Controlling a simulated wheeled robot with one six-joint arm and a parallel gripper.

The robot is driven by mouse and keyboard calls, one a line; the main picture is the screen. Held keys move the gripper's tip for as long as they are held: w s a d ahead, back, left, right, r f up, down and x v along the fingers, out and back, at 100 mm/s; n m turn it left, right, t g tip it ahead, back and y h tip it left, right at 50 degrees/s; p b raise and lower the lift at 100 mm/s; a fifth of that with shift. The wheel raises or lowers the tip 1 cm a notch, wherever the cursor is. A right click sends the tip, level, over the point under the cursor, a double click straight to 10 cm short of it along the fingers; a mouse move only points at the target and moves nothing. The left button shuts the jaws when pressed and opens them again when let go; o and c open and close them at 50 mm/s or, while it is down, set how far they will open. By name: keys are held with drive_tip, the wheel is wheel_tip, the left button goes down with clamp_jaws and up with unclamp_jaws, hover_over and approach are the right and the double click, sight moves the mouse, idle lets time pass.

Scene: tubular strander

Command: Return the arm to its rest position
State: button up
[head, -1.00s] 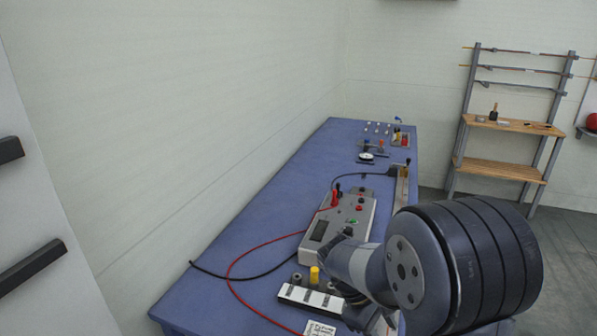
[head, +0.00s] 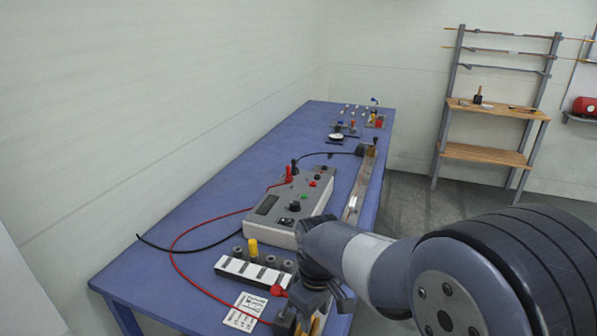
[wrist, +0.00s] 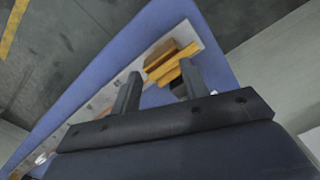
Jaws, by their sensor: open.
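My arm comes in from the lower right of the head view, over the front end of the blue bench (head: 190,225). My gripper (head: 322,296) points down near the bench's near right corner, its fingertips partly hidden there. In the wrist view my gripper (wrist: 160,82) is open, with two dark fingers apart and nothing held between them. A yellow-orange clamp block (wrist: 170,62) on a metal bar (wrist: 110,92) shows beyond the fingers. I cannot tell the gap to it.
A grey meter box (head: 290,207) with red and black leads stands on the bench beside my arm. A white strip with dark marks (head: 253,272) and a printed card (head: 245,311) lie nearby. A wooden-shelved rack (head: 487,155) stands far right. Floor between is clear.

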drive_tip(key=shift+a+r, duration=0.15)
drive_tip(key=shift+r, duration=2.6)
